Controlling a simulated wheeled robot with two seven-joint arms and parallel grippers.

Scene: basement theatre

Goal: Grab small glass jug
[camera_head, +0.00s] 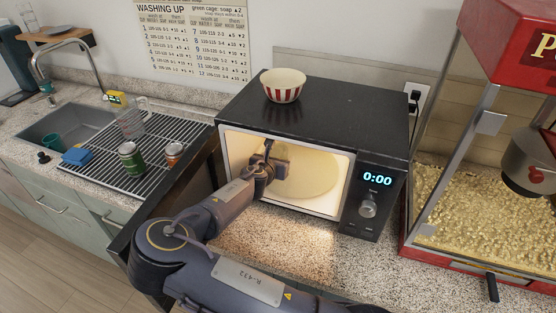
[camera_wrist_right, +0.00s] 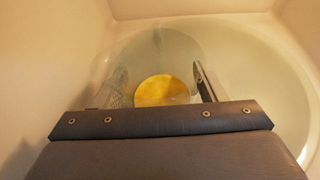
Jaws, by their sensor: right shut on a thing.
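The small glass jug (camera_wrist_right: 160,55) is clear, with a round patch of yellow (camera_wrist_right: 162,90) inside, probably its contents. It sits between the two fingers of my right gripper (camera_wrist_right: 160,88) in the right wrist view. The left finger looks blurred through the glass. In the head view my right gripper (camera_head: 270,165) reaches into the lit, open microwave (camera_head: 310,118). It is shut on the jug near the left part of the pale turntable (camera_head: 312,176). I cannot make out the jug in the head view; my gripper and arm cover that spot. My left gripper is not in view.
The microwave door (camera_head: 170,195) stands open at the left, close to my arm. A striped bowl (camera_head: 283,86) is on top of the microwave. A popcorn machine (camera_head: 490,190) stands right. Left are a drying rack (camera_head: 105,165) with a green can (camera_head: 131,158) and a jar (camera_head: 174,153).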

